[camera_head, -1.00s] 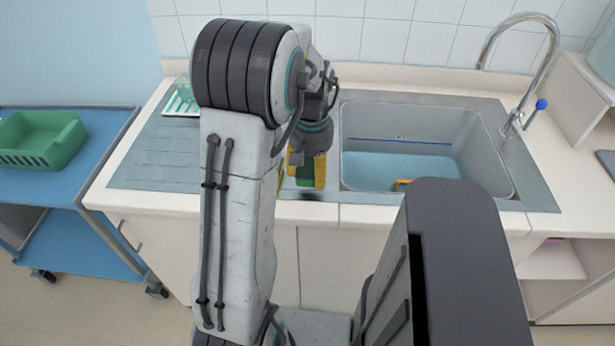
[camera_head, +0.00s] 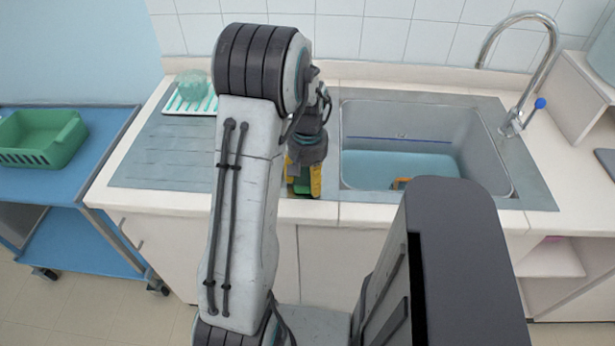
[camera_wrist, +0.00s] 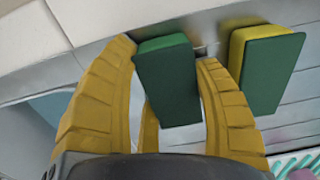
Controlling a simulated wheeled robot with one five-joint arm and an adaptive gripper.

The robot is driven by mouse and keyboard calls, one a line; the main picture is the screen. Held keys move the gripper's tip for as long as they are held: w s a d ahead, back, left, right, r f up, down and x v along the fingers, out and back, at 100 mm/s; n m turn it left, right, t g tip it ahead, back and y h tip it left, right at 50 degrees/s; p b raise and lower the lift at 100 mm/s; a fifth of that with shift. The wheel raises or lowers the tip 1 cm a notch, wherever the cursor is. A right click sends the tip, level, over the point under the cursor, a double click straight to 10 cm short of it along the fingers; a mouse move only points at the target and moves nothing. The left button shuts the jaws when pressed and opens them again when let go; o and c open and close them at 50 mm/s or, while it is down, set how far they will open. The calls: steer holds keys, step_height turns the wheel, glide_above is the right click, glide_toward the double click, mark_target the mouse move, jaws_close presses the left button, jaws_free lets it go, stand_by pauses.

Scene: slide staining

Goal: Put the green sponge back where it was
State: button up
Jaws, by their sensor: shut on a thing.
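The green sponge (camera_wrist: 167,85) is between my yellow fingers in the wrist view, with a lighter green end and a dark green face. My gripper (camera_wrist: 168,58) is shut on it. In the head view my gripper (camera_head: 303,181) is low over the front counter strip, left of the sink, with a bit of the green sponge (camera_head: 301,187) showing between the fingers. Whether the sponge touches the counter I cannot tell. A second sponge, yellow with a dark green face (camera_wrist: 268,72), stands to the right of it in the wrist view, apart from my fingers.
The sink (camera_head: 400,168) with bluish water and a partly hidden orange item lies right of my gripper. A drying rack (camera_head: 178,104) with a teal item stands at the back left. A green basket (camera_head: 42,140) sits on the blue cart (camera_head: 85,180). The grooved drainboard (camera_head: 160,155) is clear.

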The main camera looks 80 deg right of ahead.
mark_target(307, 174)
steer(key=shift+f, duration=0.15)
steer(key=o, duration=0.9)
steer(key=shift+c, duration=0.2)
step_height(307, 174, up, 12)
steer(key=shift+r, duration=0.2)
